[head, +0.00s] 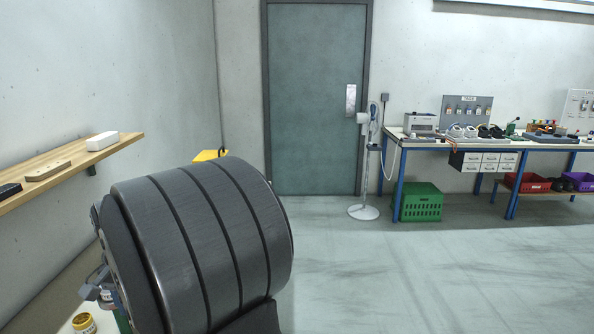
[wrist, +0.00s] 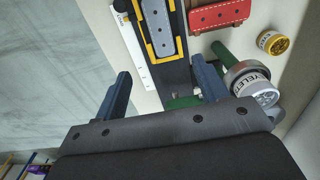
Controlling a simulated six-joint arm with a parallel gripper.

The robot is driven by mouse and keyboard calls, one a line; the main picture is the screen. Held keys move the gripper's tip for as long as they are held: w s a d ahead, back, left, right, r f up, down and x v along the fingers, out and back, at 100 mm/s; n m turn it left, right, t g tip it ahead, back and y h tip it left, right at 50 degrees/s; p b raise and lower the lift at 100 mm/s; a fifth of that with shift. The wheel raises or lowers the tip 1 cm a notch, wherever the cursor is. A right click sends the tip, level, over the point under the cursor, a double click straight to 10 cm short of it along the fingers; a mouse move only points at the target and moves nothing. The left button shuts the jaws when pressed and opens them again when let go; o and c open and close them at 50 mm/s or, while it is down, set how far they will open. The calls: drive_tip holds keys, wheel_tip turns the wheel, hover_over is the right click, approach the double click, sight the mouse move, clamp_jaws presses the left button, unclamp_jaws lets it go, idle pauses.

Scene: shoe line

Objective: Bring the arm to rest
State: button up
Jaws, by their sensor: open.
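My gripper (wrist: 160,68) shows in the wrist view with its two blue fingers spread wide and nothing held between them. Beyond the fingertips, a grey-blue stitched piece (wrist: 158,28) sits in a yellow frame on a dark bar. A red piece with a row of holes (wrist: 219,14) lies to its right. In the head view I cannot make out the gripper; the lower left is largely blocked by a dark shape close to the camera.
A yellow tin (wrist: 272,42) and an eyelet tin (wrist: 262,90) stand right of the fingers, beside a green cylinder (wrist: 222,54). In the head view, a wooden shelf (head: 70,168) runs along the left wall. A fan (head: 363,212) and workbench (head: 460,146) stand far off; floor between is clear.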

wheel_tip(320, 180, down, 17)
drive_tip(key=shift+r, duration=0.15)
wheel_tip(320, 180, up, 9)
drive_tip(key=n, duration=0.4)
drive_tip(key=shift+s+a+r+n, duration=0.2)
drive_tip(key=shift+s+a+n, duration=0.1)
drive_tip(key=shift+s+n, duration=0.1)
